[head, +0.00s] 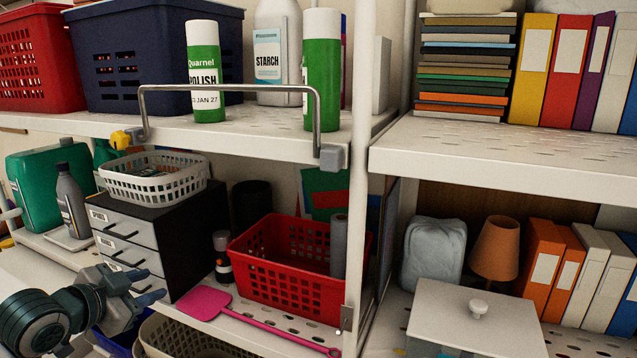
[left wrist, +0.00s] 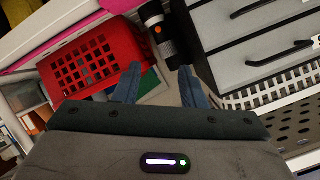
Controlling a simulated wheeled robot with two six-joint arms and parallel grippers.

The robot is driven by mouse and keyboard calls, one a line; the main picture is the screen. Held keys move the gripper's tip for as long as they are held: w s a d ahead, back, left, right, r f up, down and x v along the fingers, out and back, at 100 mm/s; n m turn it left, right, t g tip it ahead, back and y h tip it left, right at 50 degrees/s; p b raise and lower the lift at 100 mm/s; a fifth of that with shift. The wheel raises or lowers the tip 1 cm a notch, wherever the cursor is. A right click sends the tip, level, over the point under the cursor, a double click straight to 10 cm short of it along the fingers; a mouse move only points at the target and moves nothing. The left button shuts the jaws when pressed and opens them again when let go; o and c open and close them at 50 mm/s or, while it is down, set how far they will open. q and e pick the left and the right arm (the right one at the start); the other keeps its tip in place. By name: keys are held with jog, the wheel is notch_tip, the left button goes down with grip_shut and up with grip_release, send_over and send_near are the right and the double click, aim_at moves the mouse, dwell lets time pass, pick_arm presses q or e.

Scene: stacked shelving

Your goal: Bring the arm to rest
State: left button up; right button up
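My left gripper (head: 148,285) is at the lower left of the head view, in front of the black drawer unit (head: 187,238). Its two blue fingers are apart with nothing between them, as the left wrist view (left wrist: 160,75) also shows. The fingers point toward the shelf. In the left wrist view a red basket (left wrist: 92,62) lies beyond the left finger and a dark bottle (left wrist: 158,35) beyond the gap. My right gripper is in neither view.
The red basket (head: 285,283) and a pink dustpan-like tool (head: 205,302) are on the lower shelf. A metal rail (head: 230,88) fronts the upper shelf (head: 255,128), which holds two green cans. A woven basket (head: 172,342) is below. A white lidded box (head: 470,325) is at right.

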pick_arm(q)
jog(key=s+d+f+n+g+y, duration=0.2)
jog(key=s+f+n+g, duration=0.1)
jog(key=s+f, duration=0.8)
jog(key=s+d+f+n+g+y, duration=0.1)
jog(key=s+d+f+n+g, duration=0.15)
jog(key=s+f, duration=0.9)
jog(key=s+f+n+g+y, duration=0.2)
jog(key=s+f+n+g, duration=0.15)
jog(key=s+f, duration=0.55)
notch_tip(320, 180, down, 34)
jog(key=a+g+b, duration=0.2)
jog(key=b, duration=0.3)
jog(key=s+f+b, duration=0.2)
jog(key=s+f, duration=0.7)
jog(key=f, duration=0.4)
jog(key=s+a+f+b, duration=0.1)
jog(key=s+f+b, duration=0.2)
jog(key=s+f, duration=0.6)
notch_tip(320, 180, down, 4)
jog(key=shift+s+a+f+g, duration=0.1)
jog(key=shift+s+a+g, duration=0.15)
jog(key=shift+s+g, duration=0.15)
